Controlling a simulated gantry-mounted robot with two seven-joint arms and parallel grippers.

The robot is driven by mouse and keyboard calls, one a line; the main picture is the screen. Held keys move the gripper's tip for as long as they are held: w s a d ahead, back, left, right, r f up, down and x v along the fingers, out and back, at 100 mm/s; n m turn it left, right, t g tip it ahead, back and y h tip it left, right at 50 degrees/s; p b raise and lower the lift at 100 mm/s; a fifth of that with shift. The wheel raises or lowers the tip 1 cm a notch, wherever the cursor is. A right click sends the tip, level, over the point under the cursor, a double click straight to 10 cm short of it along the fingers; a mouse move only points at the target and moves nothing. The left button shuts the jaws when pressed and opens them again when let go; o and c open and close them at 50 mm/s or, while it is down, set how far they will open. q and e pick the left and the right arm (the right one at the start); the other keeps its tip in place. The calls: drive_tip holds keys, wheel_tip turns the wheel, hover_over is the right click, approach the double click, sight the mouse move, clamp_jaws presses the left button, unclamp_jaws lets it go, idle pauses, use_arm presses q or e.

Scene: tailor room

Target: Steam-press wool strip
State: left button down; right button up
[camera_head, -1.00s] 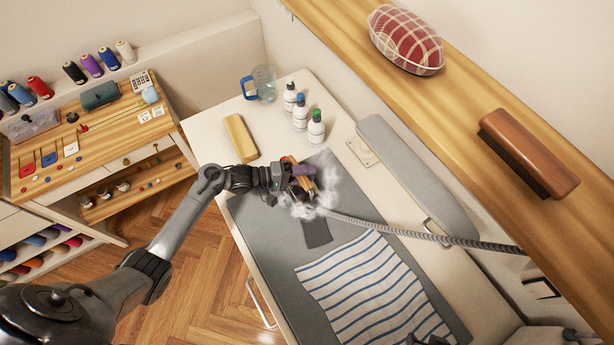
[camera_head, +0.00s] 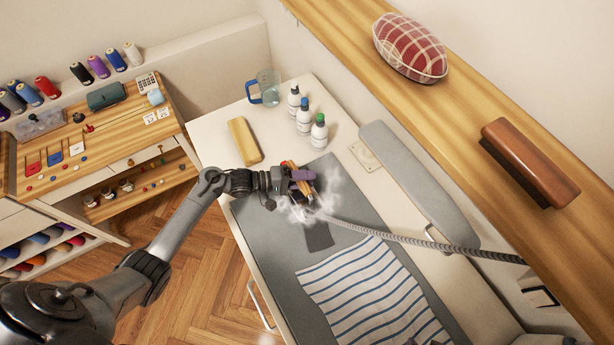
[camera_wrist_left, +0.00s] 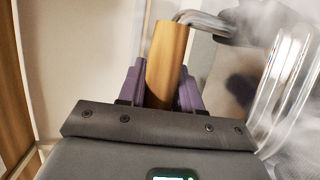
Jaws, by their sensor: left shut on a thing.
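A dark grey wool strip (camera_head: 319,237) lies flat on the grey pressing mat (camera_head: 268,222). Its upper end is hidden under the iron and steam. My left gripper (camera_head: 303,184) is shut on the wooden handle of the steam iron (camera_head: 312,188), over the strip's upper end. In the left wrist view the purple fingers clamp both sides of the wooden handle (camera_wrist_left: 167,62), with shiny metal and steam at the right. Steam hides the iron's sole, so I cannot tell whether it touches the strip. My right gripper is not clearly visible.
A striped cloth (camera_head: 372,290) lies below the strip on the mat. A ribbed hose (camera_head: 430,242) runs right from the iron. A wooden block (camera_head: 244,141), several bottles (camera_head: 304,118), a blue-handled jug (camera_head: 266,88) and a narrow padded board (camera_head: 418,185) stand around the mat.

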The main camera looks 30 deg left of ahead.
use_arm(q)
drive_tip(key=shift+s+a+r+p, duration=0.1)
drive_tip(key=shift+s+a+p, duration=0.4)
drive_tip(key=shift+s, duration=0.25)
drive_tip(key=shift+s+a+r+p, duration=0.1)
drive_tip(key=shift+s+a+p, duration=0.25)
drive_tip(key=shift+s+p, duration=0.3)
drive_tip(key=shift+f, duration=0.1)
drive_tip(key=shift+s+r+p, duration=0.1)
drive_tip(key=shift+r+p, duration=0.45)
drive_tip(key=shift+r, duration=0.05)
wheel_tip(320, 180, up, 6)
drive_tip(key=p, duration=0.6)
drive_tip(key=shift+p, duration=0.35)
